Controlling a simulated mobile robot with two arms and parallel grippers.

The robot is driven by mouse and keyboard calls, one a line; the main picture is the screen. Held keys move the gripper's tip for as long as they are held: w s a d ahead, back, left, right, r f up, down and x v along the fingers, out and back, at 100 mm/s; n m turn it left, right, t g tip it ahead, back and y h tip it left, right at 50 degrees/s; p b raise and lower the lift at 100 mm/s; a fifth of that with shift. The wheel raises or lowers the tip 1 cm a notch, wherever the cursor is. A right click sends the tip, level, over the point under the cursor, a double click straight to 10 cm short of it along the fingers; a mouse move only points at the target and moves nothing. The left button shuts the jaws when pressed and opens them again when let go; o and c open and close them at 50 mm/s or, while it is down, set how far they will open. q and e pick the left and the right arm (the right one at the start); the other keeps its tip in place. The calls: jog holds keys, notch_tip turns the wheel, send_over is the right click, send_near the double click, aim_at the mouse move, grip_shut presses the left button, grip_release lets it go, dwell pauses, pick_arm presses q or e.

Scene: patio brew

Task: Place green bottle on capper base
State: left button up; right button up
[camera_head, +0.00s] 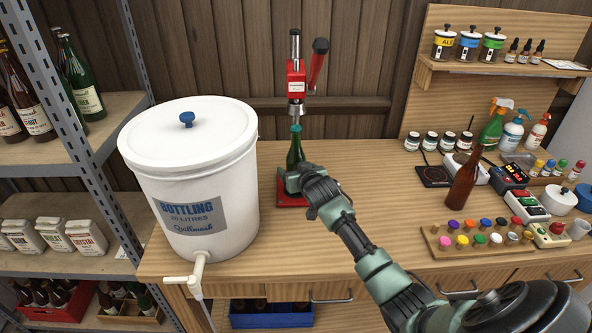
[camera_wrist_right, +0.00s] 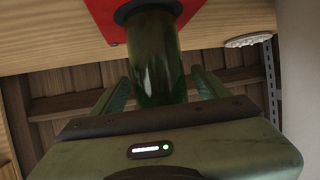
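The green bottle (camera_head: 294,153) stands upright over the red capper base (camera_head: 287,203) on the worktop, under the capper head. In the right wrist view the bottle (camera_wrist_right: 157,65) meets a dark round seat on the red base (camera_wrist_right: 103,15). My right gripper (camera_head: 293,182) is at the bottle's lower part. In the wrist view its fingers (camera_wrist_right: 160,88) lie on both sides of the bottle, and they look slightly apart from the glass. The gripper hides part of the bottle's lower half in the head view. My left gripper is not in view.
A large white bottling bucket (camera_head: 188,175) with a tap stands left of the capper (camera_head: 296,85). A brown bottle (camera_head: 463,180) and a rack of coloured caps (camera_head: 480,240) are on the right. Shelves with bottles are at the far left.

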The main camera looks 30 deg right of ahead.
jog(key=shift+r, duration=0.1)
jog(key=v, duration=1.2)
jog(key=shift+b, duration=0.4)
jog(key=shift+d, duration=0.1)
